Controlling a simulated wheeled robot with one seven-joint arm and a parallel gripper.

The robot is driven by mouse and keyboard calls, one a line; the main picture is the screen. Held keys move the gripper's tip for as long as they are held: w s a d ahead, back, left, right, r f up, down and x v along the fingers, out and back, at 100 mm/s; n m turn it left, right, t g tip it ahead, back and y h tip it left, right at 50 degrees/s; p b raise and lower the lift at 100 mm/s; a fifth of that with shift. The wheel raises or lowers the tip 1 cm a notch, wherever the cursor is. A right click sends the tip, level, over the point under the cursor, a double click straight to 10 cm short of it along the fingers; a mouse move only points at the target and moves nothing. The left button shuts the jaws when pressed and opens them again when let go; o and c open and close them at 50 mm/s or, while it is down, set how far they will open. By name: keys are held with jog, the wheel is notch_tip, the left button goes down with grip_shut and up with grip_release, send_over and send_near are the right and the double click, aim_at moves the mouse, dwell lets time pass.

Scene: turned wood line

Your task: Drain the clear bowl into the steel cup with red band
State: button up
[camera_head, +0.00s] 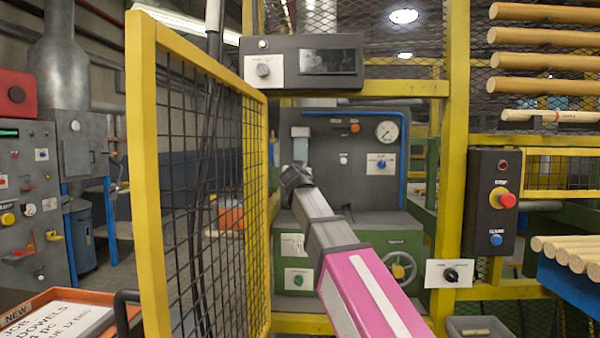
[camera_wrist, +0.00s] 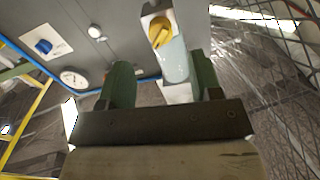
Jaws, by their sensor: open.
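The clear bowl (camera_wrist: 175,62), a pale bluish see-through cylinder, shows between my fingers in the wrist view. A yellow knob (camera_wrist: 160,31) on a white piece sits at one end of it. In the head view the bowl (camera_head: 300,152) hangs in front of the grey machine panel, just above my gripper (camera_head: 295,174). My gripper, with two green fingers (camera_wrist: 163,85) in the wrist view, is open. I cannot tell whether a finger touches the bowl. No steel cup with a red band can be made out in either view.
A yellow-framed mesh gate (camera_head: 150,180) stands left of my arm. A yellow post (camera_head: 455,150) with a button box (camera_head: 491,200) stands to the right. A gauge (camera_head: 386,131) and a blue knob (camera_head: 381,164) are on the panel. A handwheel (camera_head: 399,267) is lower down.

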jog(key=w, duration=0.7)
jog(key=shift+w+d, duration=0.1)
jog(key=shift+c, duration=0.3)
jog(key=c, duration=0.9)
